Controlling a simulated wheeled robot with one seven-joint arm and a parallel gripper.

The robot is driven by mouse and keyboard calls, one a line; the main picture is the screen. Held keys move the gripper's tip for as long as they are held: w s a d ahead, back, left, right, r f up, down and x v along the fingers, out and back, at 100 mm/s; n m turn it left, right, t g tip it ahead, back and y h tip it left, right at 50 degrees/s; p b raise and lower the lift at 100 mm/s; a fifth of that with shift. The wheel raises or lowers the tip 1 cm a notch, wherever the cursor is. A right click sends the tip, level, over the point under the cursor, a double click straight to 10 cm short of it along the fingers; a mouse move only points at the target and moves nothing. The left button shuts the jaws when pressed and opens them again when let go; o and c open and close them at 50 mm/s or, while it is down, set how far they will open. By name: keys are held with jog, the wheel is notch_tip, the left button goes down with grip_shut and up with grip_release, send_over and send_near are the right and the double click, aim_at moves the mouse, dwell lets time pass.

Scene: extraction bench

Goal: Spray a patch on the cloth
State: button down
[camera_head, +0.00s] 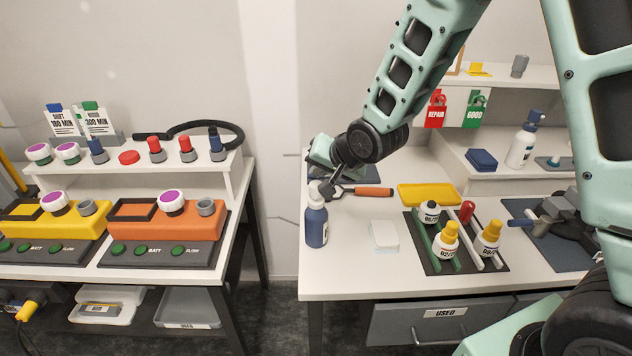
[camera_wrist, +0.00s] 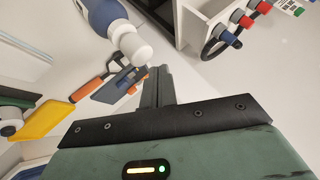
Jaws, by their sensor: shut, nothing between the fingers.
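A dark blue bottle with a pale grey-white top (camera_head: 316,222) stands upright at the left front of the right-hand bench. It also shows at the top of the wrist view (camera_wrist: 108,18). My gripper (camera_head: 326,192) is beside the bottle's top in the head view; contact is unclear. In the wrist view its fingers (camera_wrist: 155,78) are together and empty, with the white top just beyond them. A flat white pad (camera_head: 384,236), perhaps the cloth, lies on the bench right of the bottle. A folded dark blue cloth-like piece (camera_head: 482,159) lies on the raised shelf at the right.
An orange-handled tool (camera_head: 362,191) lies behind the bottle. A yellow tray (camera_head: 428,195) and a dark rack (camera_head: 456,262) with small bottles stand right of the pad. A white pump bottle (camera_head: 521,148) stands on the shelf. A gap separates the two benches.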

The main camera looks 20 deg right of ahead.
notch_tip(320, 180, up, 6)
jog(key=p, duration=0.4)
dwell(0.3)
dwell(0.6)
jog(key=s+a+f+n+g+b, duration=0.1)
jog(key=s+a+n+g+b, duration=0.1)
jog(key=s, duration=0.8)
jog(key=s+a+f+n+g+h+b, duration=0.1)
jog(key=s+a+f+n+g+b, duration=0.1)
jog(key=s+n, duration=0.4)
jog(key=s+a+f+n+g+h+b, duration=0.1)
jog(key=s+n+g+b, duration=0.3)
jog(key=s, duration=1.2)
jog(key=shift+s+a+f+n+g+b, duration=0.2)
jog(key=shift+a+f+n+g+b, duration=0.2)
jog(key=shift+a+f+n, duration=0.3)
